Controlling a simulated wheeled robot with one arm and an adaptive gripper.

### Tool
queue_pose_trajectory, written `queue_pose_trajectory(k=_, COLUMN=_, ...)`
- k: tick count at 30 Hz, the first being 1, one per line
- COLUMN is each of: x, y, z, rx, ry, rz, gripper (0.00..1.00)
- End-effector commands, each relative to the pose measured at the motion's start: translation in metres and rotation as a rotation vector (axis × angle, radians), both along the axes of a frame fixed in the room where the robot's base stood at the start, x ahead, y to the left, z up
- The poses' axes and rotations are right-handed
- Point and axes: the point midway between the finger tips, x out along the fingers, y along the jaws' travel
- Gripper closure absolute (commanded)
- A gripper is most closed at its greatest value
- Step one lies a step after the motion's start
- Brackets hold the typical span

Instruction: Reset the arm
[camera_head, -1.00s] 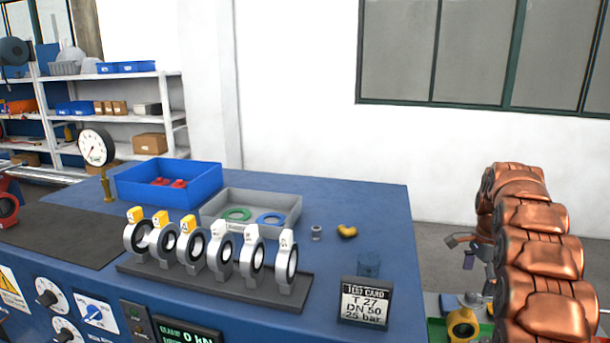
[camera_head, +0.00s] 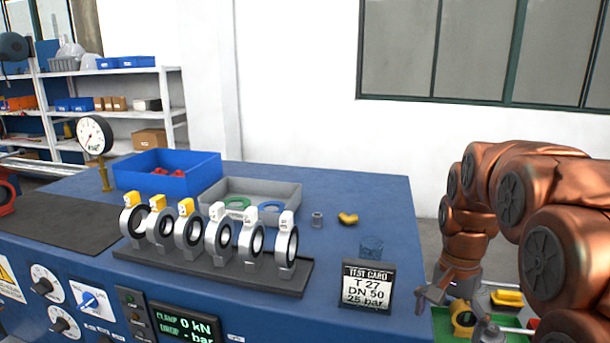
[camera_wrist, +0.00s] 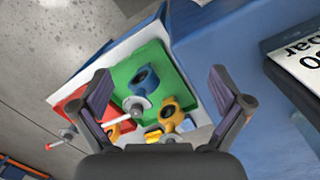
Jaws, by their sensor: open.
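My gripper (camera_head: 455,300) hangs at the right end of the blue bench (camera_head: 385,205), pointing down. In the wrist view my gripper (camera_wrist: 168,100) is open with its two fingers spread and nothing between them. In the head view the yellow valve (camera_head: 464,318) shows just beside the gripper. My copper-coloured arm bends down to it from the right.
A test card (camera_head: 367,286) stands at the bench's front right corner, near my gripper. A rack (camera_head: 215,272) holds several butterfly valves. Behind it are a grey tray (camera_head: 285,190), a blue bin (camera_head: 190,180) and a pressure gauge (camera_head: 94,137). A red tray (camera_wrist: 75,100) lies beside the green one.

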Motion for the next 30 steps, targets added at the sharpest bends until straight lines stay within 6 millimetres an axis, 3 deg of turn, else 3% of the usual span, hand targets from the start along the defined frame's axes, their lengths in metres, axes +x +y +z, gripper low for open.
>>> queue_pose_trajectory(k=9, x=-0.087, y=0.041, z=-0.023, rx=0.027, ry=0.021, rz=0.265, gripper=0.00)
queue_pose_trajectory(k=21, x=-0.199, y=0.074, z=-0.070, rx=0.064, ry=0.045, rz=0.606, gripper=0.00)
queue_pose_trajectory(k=24, x=-0.222, y=0.079, z=-0.083, rx=0.072, ry=0.052, rz=0.678, gripper=0.00)
queue_pose_trajectory(k=30, x=-0.249, y=0.082, z=-0.097, rx=0.084, ry=0.059, rz=0.760, gripper=0.00)
